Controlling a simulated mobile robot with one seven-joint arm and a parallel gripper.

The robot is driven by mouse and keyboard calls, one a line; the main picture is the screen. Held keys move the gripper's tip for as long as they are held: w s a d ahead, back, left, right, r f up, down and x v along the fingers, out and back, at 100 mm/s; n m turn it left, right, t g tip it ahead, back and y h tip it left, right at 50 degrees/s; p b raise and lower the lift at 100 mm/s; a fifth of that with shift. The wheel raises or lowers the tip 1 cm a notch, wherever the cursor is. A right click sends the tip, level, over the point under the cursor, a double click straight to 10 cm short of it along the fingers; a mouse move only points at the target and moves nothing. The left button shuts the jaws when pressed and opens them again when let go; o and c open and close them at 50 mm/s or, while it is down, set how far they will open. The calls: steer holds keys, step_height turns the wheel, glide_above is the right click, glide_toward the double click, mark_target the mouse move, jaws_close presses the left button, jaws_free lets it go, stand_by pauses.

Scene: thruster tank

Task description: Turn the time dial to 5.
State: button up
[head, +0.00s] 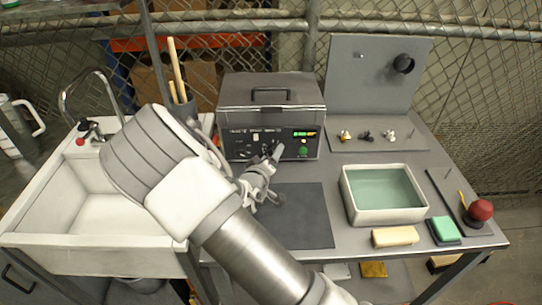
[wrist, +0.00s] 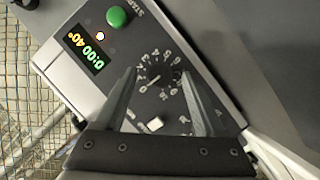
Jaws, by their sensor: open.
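The grey tank unit (head: 270,92) stands at the back of the bench, its dark control panel facing me. In the wrist view, the black time dial (wrist: 155,76) sits on that panel inside a ring of white numbers. A pale mark on the dial seems to point to the lower left, near the 0. My gripper (wrist: 158,80) is open, with one finger on each side of the dial; I cannot tell whether either finger touches it. In the head view, my gripper (head: 277,152) is at the panel and hides the dial.
A white switch (wrist: 155,124) lies between the fingers, nearer my palm. A water-filled tray (head: 346,205) stands right of a dark mat (head: 305,215).

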steer(key=shift+c, duration=0.3)
jaws_close()
stand_by(0.3)
